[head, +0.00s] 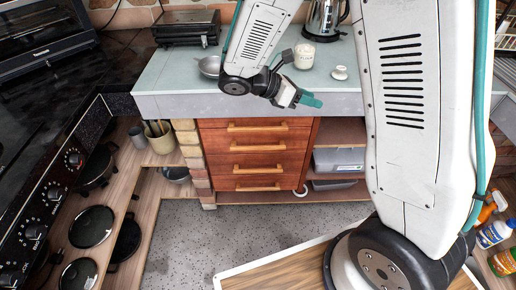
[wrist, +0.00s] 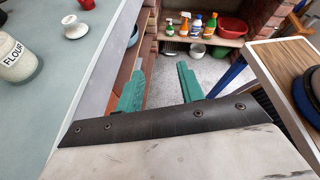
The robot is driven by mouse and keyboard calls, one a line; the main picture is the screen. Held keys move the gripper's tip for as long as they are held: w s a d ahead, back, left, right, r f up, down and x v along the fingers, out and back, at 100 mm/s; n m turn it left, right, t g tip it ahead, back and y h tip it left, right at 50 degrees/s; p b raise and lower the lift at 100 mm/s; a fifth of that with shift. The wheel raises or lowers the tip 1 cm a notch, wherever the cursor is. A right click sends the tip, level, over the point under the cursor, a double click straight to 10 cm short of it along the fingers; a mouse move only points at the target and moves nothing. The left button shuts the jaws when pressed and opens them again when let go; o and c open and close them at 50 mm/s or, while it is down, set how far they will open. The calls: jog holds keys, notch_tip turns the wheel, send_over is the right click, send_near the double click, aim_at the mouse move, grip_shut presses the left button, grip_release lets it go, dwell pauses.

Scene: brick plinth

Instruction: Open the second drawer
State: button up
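A wooden drawer unit with several stacked drawers stands under the counter in the head view, all seemingly shut. The second drawer from the top (head: 240,140) has a light wooden bar handle (head: 257,147). My gripper (head: 318,101) is at the counter's front edge, above and right of the second drawer's handle, touching nothing that I can see. In the wrist view my gripper (wrist: 160,68) has its two green fingers apart, with nothing between them. The wooden front at the fingers' left is partly hidden by the left finger.
The grey-green counter (head: 175,75) overhangs the drawers and carries a flour jar (head: 305,56), a kettle (head: 324,18) and a bowl (head: 209,66). Open shelves with a grey bin (head: 339,160) are right of the drawers. The speckled floor (head: 200,240) before the drawers is clear.

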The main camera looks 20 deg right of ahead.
jog(key=w+a+f+n+t+h, duration=0.25)
jog(key=w+f+n, duration=0.2)
jog(key=f, duration=0.25)
jog(key=w+a+f+n+t+h, duration=0.1)
jog(key=w+a+f+n+t, duration=0.1)
jog(key=w+f+n+t, duration=0.3)
jog(key=n+t+y, duration=0.4)
jog(key=n+t, duration=0.4)
jog(key=n, duration=1)
send_near(257, 149)
jog(key=x, duration=0.3)
jog(key=shift+t+y, duration=0.25)
jog(key=x, duration=0.8)
jog(key=shift+s+f, duration=0.1)
jog(key=shift+f, duration=0.05)
jog(key=shift+d, duration=0.1)
grip_shut()
